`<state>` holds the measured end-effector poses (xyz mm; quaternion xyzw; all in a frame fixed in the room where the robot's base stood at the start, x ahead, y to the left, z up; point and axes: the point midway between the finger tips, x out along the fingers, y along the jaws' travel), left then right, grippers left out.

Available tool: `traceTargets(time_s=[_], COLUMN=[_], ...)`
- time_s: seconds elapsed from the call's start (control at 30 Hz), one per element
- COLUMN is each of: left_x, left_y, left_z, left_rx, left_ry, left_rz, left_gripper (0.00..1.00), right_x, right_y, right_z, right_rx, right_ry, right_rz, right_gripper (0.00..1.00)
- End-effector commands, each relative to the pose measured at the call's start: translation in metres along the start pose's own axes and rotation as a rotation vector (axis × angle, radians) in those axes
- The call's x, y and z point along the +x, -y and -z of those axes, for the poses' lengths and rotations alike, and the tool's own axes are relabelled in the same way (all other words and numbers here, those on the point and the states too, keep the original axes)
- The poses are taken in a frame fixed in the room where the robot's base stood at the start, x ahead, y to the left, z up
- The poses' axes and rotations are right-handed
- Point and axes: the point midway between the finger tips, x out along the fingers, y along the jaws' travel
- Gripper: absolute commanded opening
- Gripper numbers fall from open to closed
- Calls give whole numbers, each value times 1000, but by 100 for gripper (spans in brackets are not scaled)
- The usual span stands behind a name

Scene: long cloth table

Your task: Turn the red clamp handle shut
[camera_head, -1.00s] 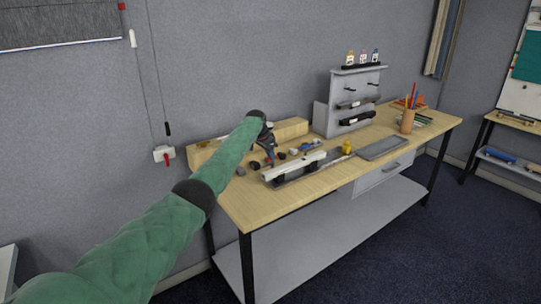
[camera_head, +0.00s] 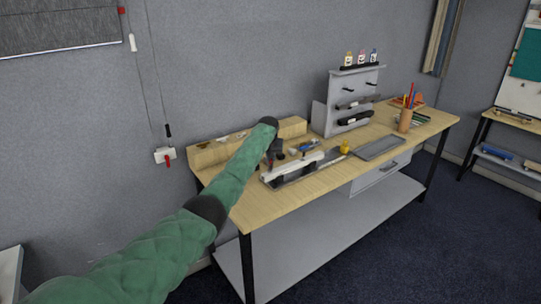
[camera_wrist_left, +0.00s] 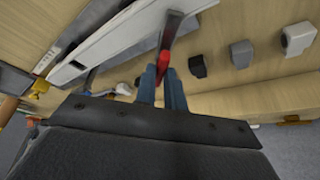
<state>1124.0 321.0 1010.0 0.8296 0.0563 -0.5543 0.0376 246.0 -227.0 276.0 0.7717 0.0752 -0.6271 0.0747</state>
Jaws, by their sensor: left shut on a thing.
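The red clamp handle (camera_wrist_left: 164,62) shows in the left wrist view between the fingertips of my left gripper (camera_wrist_left: 162,77). The blue fingers are closed on it, and a dark bar (camera_wrist_left: 172,32) runs on from it beyond the tips. In the head view my left gripper (camera_head: 274,154) is low over the worktable beside the long pale piece on its dark base (camera_head: 268,177). My forearm and the gripper hide most of the clamp there. My right gripper is not in view.
Small dark and grey blocks (camera_wrist_left: 241,53) lie beside the gripper. A wooden beam (camera_head: 208,152) lines the table's back edge. A grey rack (camera_head: 343,100), a pencil cup (camera_head: 404,121) and a grey tray (camera_head: 379,148) stand to the right. A wall box with a red lever (camera_head: 168,161) is at left.

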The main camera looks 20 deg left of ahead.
Motion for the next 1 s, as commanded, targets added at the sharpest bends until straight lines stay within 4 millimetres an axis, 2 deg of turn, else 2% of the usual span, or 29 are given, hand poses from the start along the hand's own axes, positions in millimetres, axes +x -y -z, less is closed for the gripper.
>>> traceTargets(time_s=[0.37, 0.7, 1.0], left_x=[1, 3, 2], left_y=[-5, -7, -7], left_z=[1, 2, 3], left_rx=[-327, -574, -695], left_ry=[0, 0, 0], left_rz=[135, 236, 287], left_gripper=[0, 0, 0], right_x=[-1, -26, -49], right_y=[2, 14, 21], right_z=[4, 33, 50], right_rx=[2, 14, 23], right_ry=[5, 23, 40], right_rz=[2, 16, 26], right_gripper=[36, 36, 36])
